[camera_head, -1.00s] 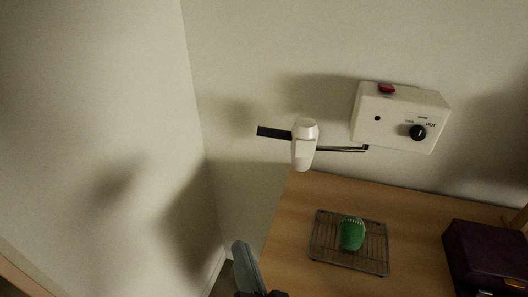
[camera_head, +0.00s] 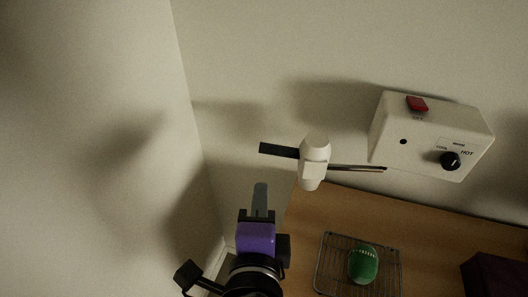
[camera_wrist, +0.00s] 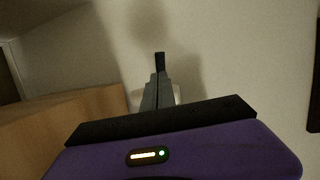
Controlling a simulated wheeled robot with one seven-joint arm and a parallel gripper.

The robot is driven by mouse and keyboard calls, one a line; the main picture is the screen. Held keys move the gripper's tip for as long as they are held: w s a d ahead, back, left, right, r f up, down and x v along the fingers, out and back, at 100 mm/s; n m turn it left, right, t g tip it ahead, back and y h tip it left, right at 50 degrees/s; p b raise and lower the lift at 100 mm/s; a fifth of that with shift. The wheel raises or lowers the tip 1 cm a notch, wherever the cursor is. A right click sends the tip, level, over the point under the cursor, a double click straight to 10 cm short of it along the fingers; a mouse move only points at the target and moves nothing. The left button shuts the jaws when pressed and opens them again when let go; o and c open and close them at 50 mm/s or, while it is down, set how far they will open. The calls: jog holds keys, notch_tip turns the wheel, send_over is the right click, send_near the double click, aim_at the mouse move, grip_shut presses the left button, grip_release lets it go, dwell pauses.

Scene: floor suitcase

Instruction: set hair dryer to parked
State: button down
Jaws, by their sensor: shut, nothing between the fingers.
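The white hair dryer (camera_head: 314,163) is mounted against the wall on a thin dark rail (camera_head: 352,168), with a flat black piece (camera_head: 278,150) sticking out to its left. A white wall box (camera_head: 425,140) with a red button (camera_head: 417,104) and a black knob (camera_head: 450,160) marked HOT is to its right. My gripper (camera_head: 260,188) is shut and empty, below and left of the dryer, seemingly apart from it. In the wrist view my shut fingers (camera_wrist: 157,85) partly hide a white shape (camera_wrist: 178,95), probably the dryer.
A wooden surface (camera_head: 430,225) lies below the dryer. A wire rack (camera_head: 335,283) on it holds a green, ridged object (camera_head: 363,264). A dark purple case (camera_head: 490,278) is at the lower right. A wall corner stands to the left, with clear wall beside the dryer.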

aim_at(264, 152)
jog(key=p+x, duration=0.3)
jog(key=x, duration=0.9)
jog(key=shift+f, duration=0.1)
jog(key=shift+w+f, duration=0.1)
jog(key=shift+w, duration=0.1)
jog(key=w+d+m+h+b, duration=0.1)
jog(key=w+h+b, duration=0.1)
jog(key=w+b, duration=0.5)
jog(key=shift+r+m, duration=0.25)
jog(key=shift+m, duration=0.05)
jog(key=shift+w+d, duration=0.15)
